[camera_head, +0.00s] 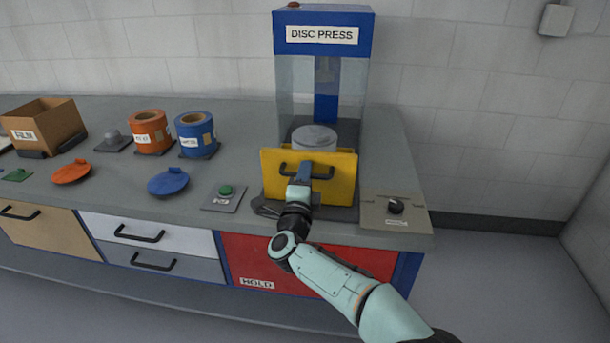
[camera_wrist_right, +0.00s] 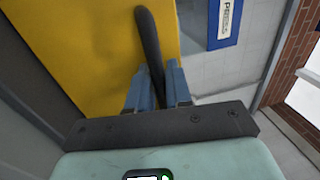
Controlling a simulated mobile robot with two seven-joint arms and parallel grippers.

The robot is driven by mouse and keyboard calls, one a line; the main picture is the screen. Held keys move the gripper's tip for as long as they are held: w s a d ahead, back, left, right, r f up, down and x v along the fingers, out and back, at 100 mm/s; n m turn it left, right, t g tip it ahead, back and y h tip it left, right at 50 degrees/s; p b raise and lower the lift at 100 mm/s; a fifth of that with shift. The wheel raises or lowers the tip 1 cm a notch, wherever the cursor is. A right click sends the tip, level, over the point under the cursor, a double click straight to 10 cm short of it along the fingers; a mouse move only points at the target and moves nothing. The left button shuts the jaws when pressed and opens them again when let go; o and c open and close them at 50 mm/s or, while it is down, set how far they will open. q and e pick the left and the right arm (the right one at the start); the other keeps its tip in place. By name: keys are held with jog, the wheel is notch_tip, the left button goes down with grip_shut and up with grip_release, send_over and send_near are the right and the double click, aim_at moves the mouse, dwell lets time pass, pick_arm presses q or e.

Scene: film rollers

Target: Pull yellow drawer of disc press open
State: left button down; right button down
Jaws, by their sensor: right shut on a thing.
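The disc press (camera_head: 322,22) stands at the back of the bench, blue on top with clear walls. Its yellow drawer (camera_head: 343,185) has an upright front panel with a dark bar handle (camera_head: 326,175). A grey round disc (camera_head: 315,137) shows just behind the panel. How far out the drawer stands is hard to tell. My right gripper (camera_head: 304,172) has its blue fingers shut on the handle. In the right wrist view the fingers (camera_wrist_right: 160,88) sit either side of the dark handle (camera_wrist_right: 150,45), close to the yellow front (camera_wrist_right: 80,45). My left gripper is not in view.
A green button plate (camera_head: 225,193) lies left of the press and a knob plate (camera_head: 396,207) lies right. Orange (camera_head: 150,132) and blue (camera_head: 196,135) rolls and a cardboard box (camera_head: 45,125) stand further left. A red drawer (camera_head: 255,262) is below.

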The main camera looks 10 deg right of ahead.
jog(key=c, duration=1.2)
grip_release()
jog(key=shift+o, duration=0.2)
jog(key=shift+s, duration=0.1)
